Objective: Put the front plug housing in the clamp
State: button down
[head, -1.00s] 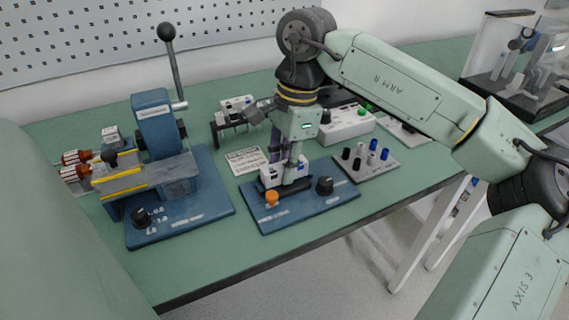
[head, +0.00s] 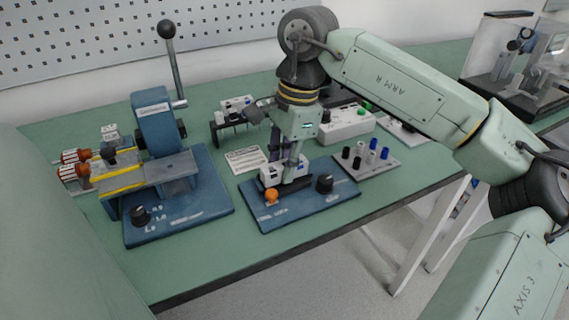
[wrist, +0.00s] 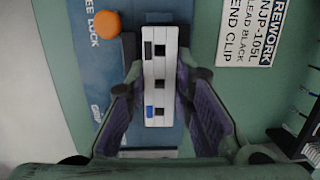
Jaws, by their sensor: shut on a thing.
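The white front plug housing (wrist: 160,98) is a long block with dark slots, a black end mark and a blue end mark. In the wrist view it stands between the two purple-padded fingers of my gripper (wrist: 166,78), which is shut on it. In the head view my gripper (head: 286,172) points down at the clamp, with the white housing (head: 270,177) partly hidden by the fingers. The clamp has a blue base (head: 300,210), an orange knob (head: 271,196) and a black knob (head: 324,184). Whether the housing touches the clamp's seat is hard to tell.
A blue lever press (head: 160,135) stands on the left. A small rack (head: 232,115) with white parts is behind. A printed card (head: 246,159) lies beside the clamp. A grey peg block (head: 366,160) and a white button box (head: 347,124) are to the right. The front table edge is clear.

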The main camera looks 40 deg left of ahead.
jog(key=shift+s+d+f, duration=0.1)
jog(key=shift+s+f, duration=0.05)
jog(key=shift+f, duration=0.35)
jog(key=shift+s+d+f, duration=0.1)
jog(key=shift+s+f, duration=0.05)
jog(key=shift+f, duration=0.3)
jog(key=c, duration=1.8)
grip_release()
jog(key=shift+a, duration=0.1)
jog(key=o, duration=0.5)
jog(key=shift+w+a+f+h, duration=0.15)
jog(key=shift+f+h, duration=0.05)
jog(key=shift+h, duration=0.1)
jog(key=shift+r, duration=0.25)
jog(key=r, duration=0.4)
jog(key=w+r, duration=0.1)
jog(key=r, duration=0.3)
jog(key=w+r, duration=0.1)
jog(key=r, duration=0.3)
